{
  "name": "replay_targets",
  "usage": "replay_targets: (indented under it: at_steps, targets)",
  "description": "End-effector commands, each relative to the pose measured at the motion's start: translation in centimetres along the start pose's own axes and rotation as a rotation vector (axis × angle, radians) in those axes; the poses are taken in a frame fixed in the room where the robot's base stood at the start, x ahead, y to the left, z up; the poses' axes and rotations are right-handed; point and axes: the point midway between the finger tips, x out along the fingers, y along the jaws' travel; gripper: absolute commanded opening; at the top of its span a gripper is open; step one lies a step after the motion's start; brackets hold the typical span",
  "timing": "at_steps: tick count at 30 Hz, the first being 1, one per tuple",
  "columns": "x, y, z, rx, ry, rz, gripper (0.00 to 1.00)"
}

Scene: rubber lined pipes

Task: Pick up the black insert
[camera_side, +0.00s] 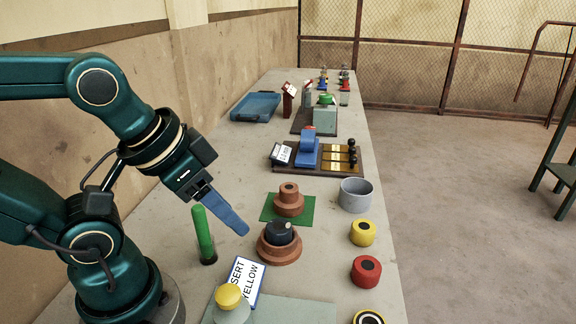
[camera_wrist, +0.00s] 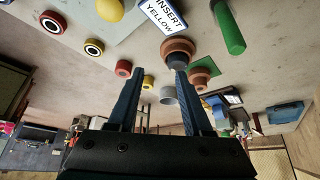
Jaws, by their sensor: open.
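The black insert (camera_side: 279,233) sits in a stepped brown ring (camera_side: 278,253) on the table in the side view. In the wrist view the dark insert (camera_wrist: 177,58) shows under the brown ring (camera_wrist: 178,44), just beyond the tip of the right-hand finger, which partly covers it. My gripper (camera_side: 243,230) has blue fingers pointing down and right, with the tips just left of the insert in the side view. In the wrist view my gripper (camera_wrist: 160,70) has its fingers spread apart with nothing between the tips.
A green cylinder (camera_side: 203,233) stands left of the fingers. A sign reading "INSERT YELLOW" (camera_side: 241,279) and a yellow-topped button (camera_side: 229,297) are in front. Another brown stepped piece (camera_side: 289,203) is behind; a grey ring (camera_side: 356,193), yellow ring (camera_side: 363,233) and red ring (camera_side: 366,271) are right.

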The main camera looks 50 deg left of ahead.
Motion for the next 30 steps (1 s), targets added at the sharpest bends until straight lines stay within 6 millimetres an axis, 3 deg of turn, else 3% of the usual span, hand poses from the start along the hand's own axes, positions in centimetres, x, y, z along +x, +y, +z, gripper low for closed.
replay_targets:
  at_steps: [4,8,19,23,30]
  targets:
    - [0.0,0.0,0.0,0.0,0.0,0.0,0.5]
    - [0.0,0.0,0.0,0.0,0.0,0.0,0.98]
    - [0.0,-0.1,0.3,0.026,-0.012,-0.003,0.98]
    - [-0.6,-1.8,0.3,0.175,-0.061,-0.08,0.98]
    - [-0.1,-4.6,-0.5,0.525,-0.294,-0.199,0.98]
